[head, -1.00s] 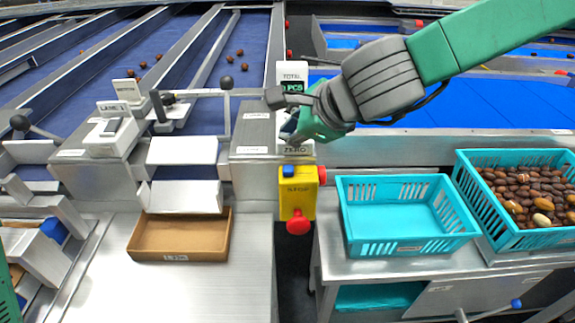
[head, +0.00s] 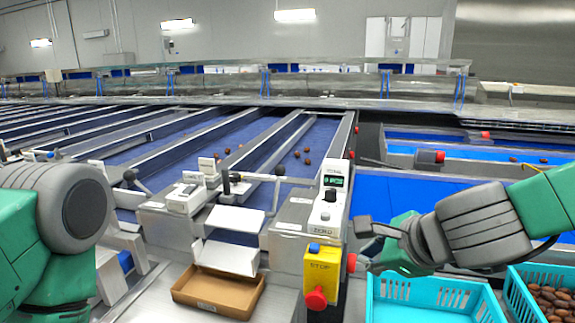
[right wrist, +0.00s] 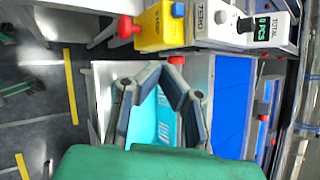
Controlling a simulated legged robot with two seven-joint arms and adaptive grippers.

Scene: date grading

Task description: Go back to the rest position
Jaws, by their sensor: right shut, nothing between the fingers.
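My right gripper (head: 366,238) is shut and empty. In the head view it hangs just right of the counter unit (head: 328,205) and the yellow stop box (head: 322,270), above the back edge of the empty turquoise crate (head: 430,292). In the right wrist view its fingers (right wrist: 162,76) lean together over part of the turquoise crate (right wrist: 148,125), apart from it. The yellow stop box (right wrist: 160,27) and the counter unit (right wrist: 230,25) show beyond. My left arm (head: 60,225) shows at the left of the head view; its gripper is out of frame.
A brown cardboard tray (head: 215,292) lies below the white chute (head: 228,257). A second turquoise crate (head: 518,290) with dates stands at the lower right. Blue sorting lanes (head: 235,140) with a few dates run behind. A lever with a black knob (head: 279,171) sticks up near the counter unit.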

